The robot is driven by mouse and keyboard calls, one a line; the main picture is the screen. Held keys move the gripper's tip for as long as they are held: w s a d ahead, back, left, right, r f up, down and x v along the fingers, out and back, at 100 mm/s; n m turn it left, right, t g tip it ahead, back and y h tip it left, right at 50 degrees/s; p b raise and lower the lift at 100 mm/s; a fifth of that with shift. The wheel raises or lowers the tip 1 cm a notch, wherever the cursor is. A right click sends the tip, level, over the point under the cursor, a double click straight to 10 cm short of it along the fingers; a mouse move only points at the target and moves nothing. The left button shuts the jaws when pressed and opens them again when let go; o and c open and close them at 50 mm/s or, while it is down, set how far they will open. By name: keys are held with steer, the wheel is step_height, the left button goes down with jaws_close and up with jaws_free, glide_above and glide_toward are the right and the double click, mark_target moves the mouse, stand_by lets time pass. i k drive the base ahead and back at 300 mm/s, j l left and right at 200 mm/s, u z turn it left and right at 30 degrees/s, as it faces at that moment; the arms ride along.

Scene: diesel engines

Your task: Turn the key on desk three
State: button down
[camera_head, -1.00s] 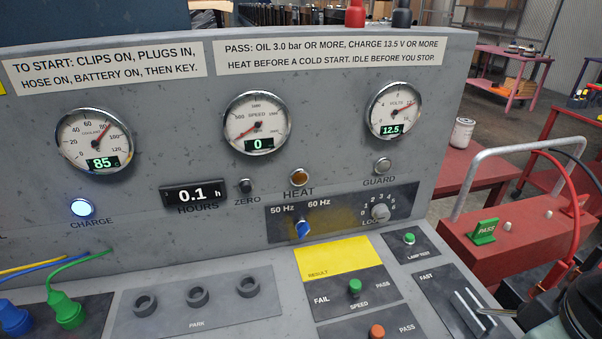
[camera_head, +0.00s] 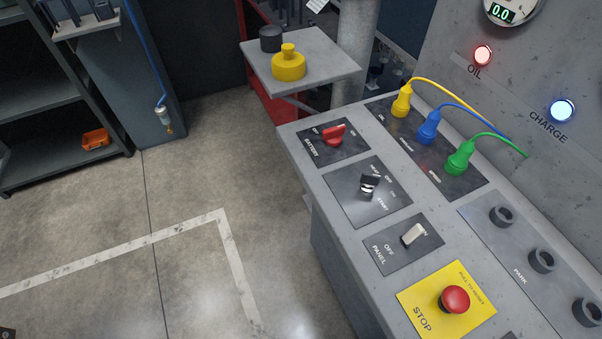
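The key (camera_head: 370,185) sits in its switch on a dark plate (camera_head: 349,206) on the desk's sloped top. The plate carries small words, among them OFF and START; the key's exact position is hard to read. The red battery switch (camera_head: 334,135) is just behind it, and the white panel switch (camera_head: 413,233) is just in front. The red OIL lamp (camera_head: 482,55) and the blue-white CHARGE lamp (camera_head: 563,110) are lit. My gripper is not in view.
A red STOP button (camera_head: 454,299) on a yellow plate is near the key. Yellow, blue and green plugs (camera_head: 428,132) with cables stand along the panel. A small grey shelf (camera_head: 318,58) holds a yellow cap. The floor left of the desk is clear.

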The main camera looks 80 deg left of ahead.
mark_target(369, 181)
steer(key=u, duration=1.85)
steer(key=i+j+z, duration=0.1)
steer(key=j+z, duration=0.25)
steer(key=j, duration=0.25)
